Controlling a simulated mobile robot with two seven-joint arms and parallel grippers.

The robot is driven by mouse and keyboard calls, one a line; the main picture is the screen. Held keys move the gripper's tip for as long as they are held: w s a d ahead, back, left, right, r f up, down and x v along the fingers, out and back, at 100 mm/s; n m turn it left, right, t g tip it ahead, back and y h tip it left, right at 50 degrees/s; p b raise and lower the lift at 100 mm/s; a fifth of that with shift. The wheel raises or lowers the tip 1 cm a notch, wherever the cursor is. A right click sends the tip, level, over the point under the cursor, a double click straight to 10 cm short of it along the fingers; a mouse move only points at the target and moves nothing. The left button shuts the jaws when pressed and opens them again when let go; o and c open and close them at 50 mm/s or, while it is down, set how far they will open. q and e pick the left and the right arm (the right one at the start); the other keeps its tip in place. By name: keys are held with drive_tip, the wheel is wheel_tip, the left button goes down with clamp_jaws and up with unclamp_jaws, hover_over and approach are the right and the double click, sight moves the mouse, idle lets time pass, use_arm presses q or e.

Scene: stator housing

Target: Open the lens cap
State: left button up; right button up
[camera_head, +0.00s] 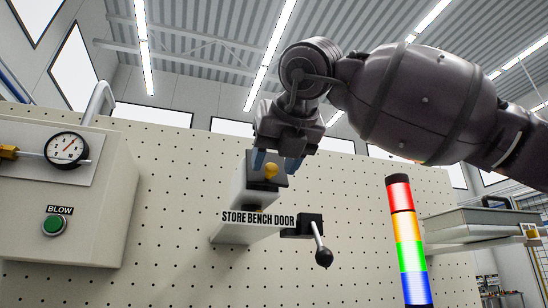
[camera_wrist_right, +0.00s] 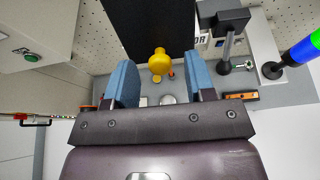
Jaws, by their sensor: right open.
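A yellow knob (camera_head: 270,171) stands on the dark top face of a pale box (camera_head: 252,196) on the pegboard; I take this dark face (camera_head: 282,181) to be the cap, but no lens shows. In the right wrist view, the yellow knob (camera_wrist_right: 160,61) stands out from a black panel (camera_wrist_right: 150,25). My right gripper (camera_head: 275,162) is open at the knob, its blue fingers one on each side. In the wrist view the right gripper (camera_wrist_right: 161,82) shows gaps on both sides of the knob. My left gripper is out of view.
A black lever handle (camera_head: 322,250) by the "STORE BENCH DOOR" sign (camera_head: 258,219) is below right of the box. A lit signal tower (camera_head: 408,240) stands farther right. A panel with a gauge (camera_head: 67,149) and green button (camera_head: 54,226) is at left.

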drive_tip(key=shift+w+f, duration=0.1)
drive_tip(key=shift+w, duration=0.2)
drive_tip(key=shift+c, duration=0.3)
clamp_jaws()
